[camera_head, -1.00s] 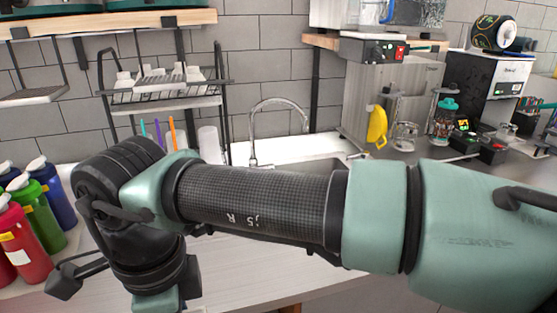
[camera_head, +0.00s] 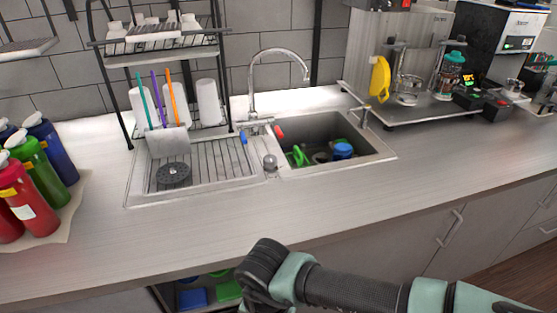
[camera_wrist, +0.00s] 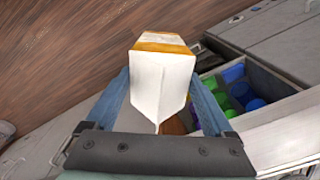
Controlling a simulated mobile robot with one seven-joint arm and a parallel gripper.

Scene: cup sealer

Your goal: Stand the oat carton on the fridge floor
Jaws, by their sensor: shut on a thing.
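A white carton with an orange-yellow band (camera_wrist: 162,85) fills the middle of the wrist view. My gripper (camera_wrist: 160,100) is shut on it, with one blue finger along each side. Only the carton's white faces and banded end show, so I cannot tell its label. In the head view my arm crosses the lower right, and the gripper and carton are out of sight below the frame. I cannot make out a fridge in either view.
An open compartment (camera_wrist: 240,88) with blue, green and purple items lies right of the carton in the wrist view. The counter (camera_head: 250,231) has clear room in front of the sink (camera_head: 325,130). Several pump bottles (camera_head: 38,165) stand at the counter's left.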

